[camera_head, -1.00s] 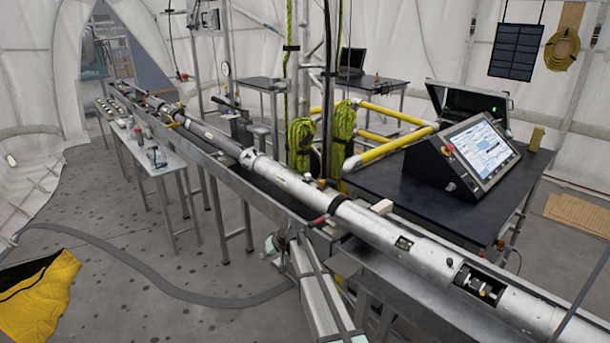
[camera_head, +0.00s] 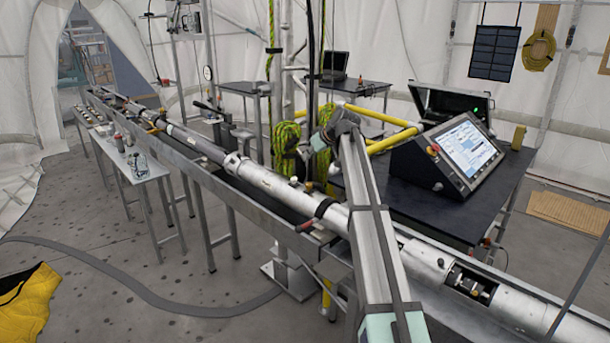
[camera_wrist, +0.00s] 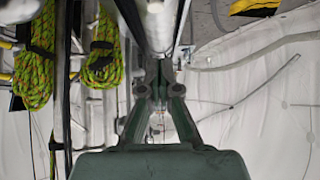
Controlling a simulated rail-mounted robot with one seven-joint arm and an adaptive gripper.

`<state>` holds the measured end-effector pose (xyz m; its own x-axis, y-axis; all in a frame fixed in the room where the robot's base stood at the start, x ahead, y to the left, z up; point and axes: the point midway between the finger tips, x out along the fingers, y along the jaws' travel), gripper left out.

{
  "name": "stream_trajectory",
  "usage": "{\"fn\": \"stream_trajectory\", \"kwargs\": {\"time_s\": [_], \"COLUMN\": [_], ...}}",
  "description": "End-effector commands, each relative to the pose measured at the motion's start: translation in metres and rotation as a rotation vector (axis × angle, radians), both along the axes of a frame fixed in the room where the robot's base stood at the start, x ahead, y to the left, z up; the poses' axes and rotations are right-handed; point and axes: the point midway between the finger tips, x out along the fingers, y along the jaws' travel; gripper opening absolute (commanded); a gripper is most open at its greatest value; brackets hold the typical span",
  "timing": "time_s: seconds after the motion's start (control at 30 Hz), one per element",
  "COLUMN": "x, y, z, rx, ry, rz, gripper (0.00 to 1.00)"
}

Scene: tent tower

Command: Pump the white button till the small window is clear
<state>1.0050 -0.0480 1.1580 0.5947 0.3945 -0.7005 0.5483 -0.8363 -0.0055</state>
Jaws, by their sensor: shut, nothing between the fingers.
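The long silver tube (camera_head: 265,180) lies in its trough across the head view. A small pale knob (camera_head: 293,181) stands on its top, left of my arm; I cannot tell whether it is the white button. My raised arm crosses the tube and hides the stretch where a small dark window showed earlier; I cannot tell whether that window is clear. In the wrist view my gripper (camera_wrist: 158,88) is shut and empty, its fingertips pointing toward the tube (camera_wrist: 160,28). In the head view the fingertips cannot be made out.
Green rope coils (camera_head: 287,145) hang by a post behind the tube. A larger cutout (camera_head: 470,282) opens in the tube at the right. A side bench (camera_head: 150,165) holds bottles.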

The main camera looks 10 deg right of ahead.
Motion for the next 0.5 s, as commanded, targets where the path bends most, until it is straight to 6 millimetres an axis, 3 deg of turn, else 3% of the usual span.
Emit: {"fn": "stream_trajectory", "kwargs": {"time_s": [0.13,0.5], "x": [-0.0016,-0.0006], "y": [-0.0033,-0.0025], "z": [0.0095,0.0086], "rx": [-0.009,-0.009], "ry": [-0.006,-0.006], "rz": [0.007,0.007], "gripper": [0.00,0.00]}}
